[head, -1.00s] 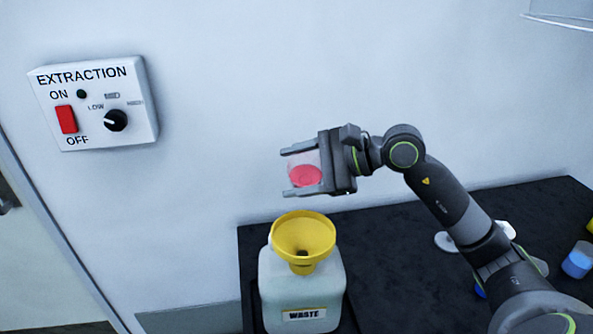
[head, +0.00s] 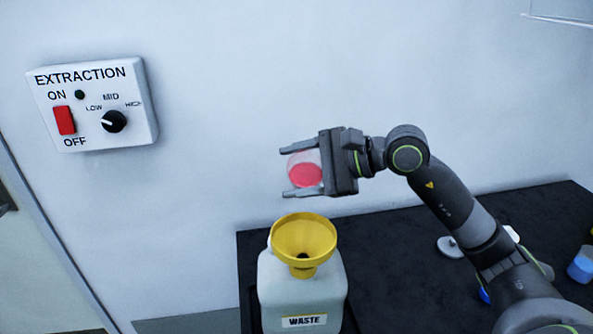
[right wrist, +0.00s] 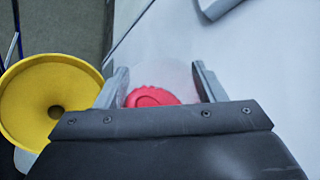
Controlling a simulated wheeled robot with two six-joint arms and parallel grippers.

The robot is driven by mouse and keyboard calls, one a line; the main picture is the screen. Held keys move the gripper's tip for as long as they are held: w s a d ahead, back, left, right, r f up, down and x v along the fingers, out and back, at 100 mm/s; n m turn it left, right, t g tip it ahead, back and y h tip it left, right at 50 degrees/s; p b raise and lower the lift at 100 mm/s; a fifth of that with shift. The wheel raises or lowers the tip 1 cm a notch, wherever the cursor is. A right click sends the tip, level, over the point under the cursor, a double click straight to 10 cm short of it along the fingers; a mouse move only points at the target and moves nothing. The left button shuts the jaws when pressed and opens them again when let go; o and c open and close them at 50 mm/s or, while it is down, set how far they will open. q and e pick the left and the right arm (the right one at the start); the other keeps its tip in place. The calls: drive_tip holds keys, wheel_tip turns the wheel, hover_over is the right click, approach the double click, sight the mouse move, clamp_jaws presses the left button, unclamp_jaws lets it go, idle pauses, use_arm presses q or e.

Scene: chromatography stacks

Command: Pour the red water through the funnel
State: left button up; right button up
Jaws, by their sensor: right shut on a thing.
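My right gripper (head: 288,171) is shut on a clear beaker of red water (head: 305,175), held in the air above the funnel. The beaker looks tilted in the head view; the red liquid stays inside it. In the right wrist view the red water (right wrist: 150,97) shows between the two fingers (right wrist: 160,85). The yellow funnel (head: 304,235) sits upright in the neck of a white jug (head: 300,290) labelled WASTE, below the beaker. The funnel (right wrist: 30,90) lies to the left of the fingers in the right wrist view. My left gripper is not in view.
The jug stands at the left end of a black bench top (head: 390,260). A container with blue liquid (head: 581,265) and pale items (head: 452,246) are at the right, partly behind my arm. An EXTRACTION switch box (head: 92,104) is on the wall.

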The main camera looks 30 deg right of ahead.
drive_tip(key=shift+n+b, duration=0.3)
drive_tip(key=shift+b, duration=0.5)
drive_tip(key=shift+r+t, duration=0.1)
drive_tip(key=shift+t, duration=0.2)
drive_tip(key=shift+s, duration=0.1)
drive_tip(key=shift+n+b, duration=0.4)
drive_tip(key=shift+b, duration=0.6)
drive_tip(key=shift+t, duration=0.3)
drive_tip(key=shift+b, duration=0.35)
